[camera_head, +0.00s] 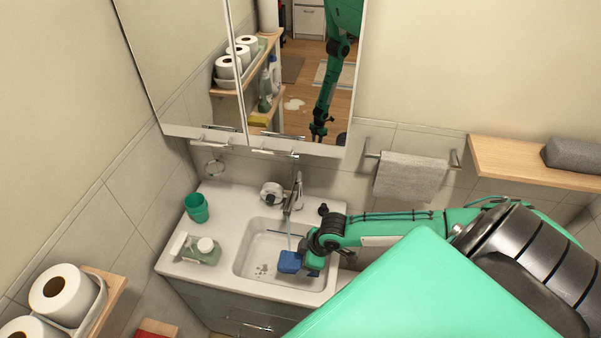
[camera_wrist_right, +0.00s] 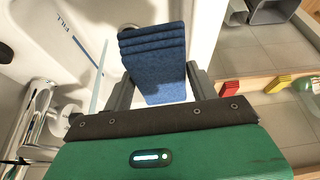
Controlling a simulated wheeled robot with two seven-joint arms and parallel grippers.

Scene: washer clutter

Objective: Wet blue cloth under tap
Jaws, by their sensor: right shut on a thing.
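The folded blue cloth (camera_head: 290,262) is in the basin of the white sink (camera_head: 243,262), below the tap. It also shows in the right wrist view (camera_wrist_right: 158,62), between the two dark fingers. My right gripper (camera_head: 308,262) is shut on the cloth and holds it. The chrome tap (camera_head: 293,196) stands at the back of the sink. A thin bluish stream of water (camera_head: 289,240) comes down from the tap to about the cloth. Whether the cloth is soaked, I cannot tell. My left gripper is not in view, except for an arm reflected in the mirror.
A grey towel (camera_head: 410,177) hangs on the wall rail. A wooden shelf (camera_head: 520,162) is at the right. Toilet rolls (camera_head: 62,290) are at lower left.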

